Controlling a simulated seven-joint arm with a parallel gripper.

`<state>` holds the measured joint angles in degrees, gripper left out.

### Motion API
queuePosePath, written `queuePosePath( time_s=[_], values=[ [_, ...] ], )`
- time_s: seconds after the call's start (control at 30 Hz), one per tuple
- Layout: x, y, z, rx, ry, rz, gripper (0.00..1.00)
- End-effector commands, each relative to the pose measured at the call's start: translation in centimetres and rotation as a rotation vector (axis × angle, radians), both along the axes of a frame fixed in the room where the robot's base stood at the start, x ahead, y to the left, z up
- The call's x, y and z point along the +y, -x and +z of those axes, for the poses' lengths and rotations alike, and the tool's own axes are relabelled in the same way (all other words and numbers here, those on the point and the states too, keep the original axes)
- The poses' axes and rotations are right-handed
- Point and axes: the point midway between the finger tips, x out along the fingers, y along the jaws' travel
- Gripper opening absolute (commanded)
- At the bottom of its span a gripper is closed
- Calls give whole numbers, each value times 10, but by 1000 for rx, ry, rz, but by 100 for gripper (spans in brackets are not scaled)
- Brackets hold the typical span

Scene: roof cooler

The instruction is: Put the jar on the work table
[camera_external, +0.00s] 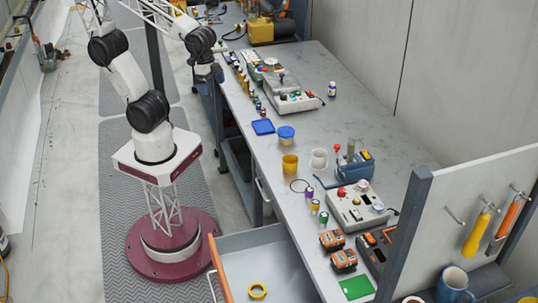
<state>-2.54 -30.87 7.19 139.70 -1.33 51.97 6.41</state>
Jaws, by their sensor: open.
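The long grey work table (375,130) runs from the back to the front right.
Control boxes (357,205) and orange batteries (343,260) crowd the front. An open drawer (285,262) holds a yellow ring (258,290). The table's right middle is clear.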

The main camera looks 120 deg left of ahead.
Motion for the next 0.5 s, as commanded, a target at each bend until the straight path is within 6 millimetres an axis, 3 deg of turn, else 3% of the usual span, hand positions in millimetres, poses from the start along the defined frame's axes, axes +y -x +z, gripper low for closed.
queuePosePath(
  time_s=[0.1,0.2,0.5],
  values=[
    [-9,28,1,-12,3,12,100],
    [-13,44,0,-17,6,22,100],
    [-17,60,-1,-22,9,34,100]
  ],
)
